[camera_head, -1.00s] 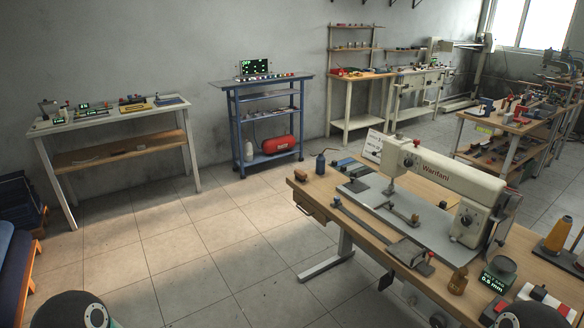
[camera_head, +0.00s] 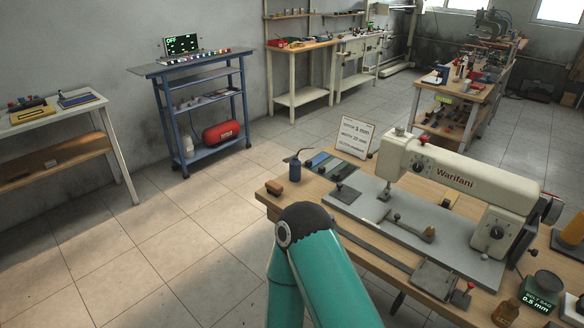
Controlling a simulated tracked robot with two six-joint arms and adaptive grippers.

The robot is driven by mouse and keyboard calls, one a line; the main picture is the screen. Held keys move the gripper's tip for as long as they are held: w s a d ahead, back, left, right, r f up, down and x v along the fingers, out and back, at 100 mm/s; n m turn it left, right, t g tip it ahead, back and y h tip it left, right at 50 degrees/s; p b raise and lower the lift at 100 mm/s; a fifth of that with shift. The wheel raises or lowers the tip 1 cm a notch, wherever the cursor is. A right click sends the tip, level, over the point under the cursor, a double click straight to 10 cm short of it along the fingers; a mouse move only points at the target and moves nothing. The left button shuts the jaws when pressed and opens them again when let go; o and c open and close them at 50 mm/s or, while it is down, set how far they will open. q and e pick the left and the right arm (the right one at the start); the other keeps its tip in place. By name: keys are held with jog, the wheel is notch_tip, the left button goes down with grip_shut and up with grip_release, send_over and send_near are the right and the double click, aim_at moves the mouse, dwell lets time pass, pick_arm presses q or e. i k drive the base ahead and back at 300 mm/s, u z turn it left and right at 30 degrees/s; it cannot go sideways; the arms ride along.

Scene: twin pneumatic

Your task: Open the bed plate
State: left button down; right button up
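The Warifani sewing machine (camera_head: 455,180) stands on a wooden table to the right. A flat grey bed plate (camera_head: 380,207) lies under its arm, with small metal fittings on it. A darker grey sliding plate (camera_head: 433,279) lies at its near edge; I cannot tell whether any plate is open. One of my teal arms rises from the bottom centre, and its dark joint is in front of the table's left end. Neither gripper is in view.
A blue cart (camera_head: 165,115) holds a red tank (camera_head: 221,132). The tiled floor at the left is clear.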

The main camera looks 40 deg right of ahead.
aim_at(346, 195)
jog(key=z, duration=0.15)
jog(key=i, duration=1.3)
jog(key=z, duration=1.05)
jog(key=i, duration=0.65)
jog(key=z, duration=0.5)
jog(key=k, duration=0.9)
jog(key=z, duration=0.2)
jog(key=i, duration=0.9)
jog(key=u, duration=0.1)
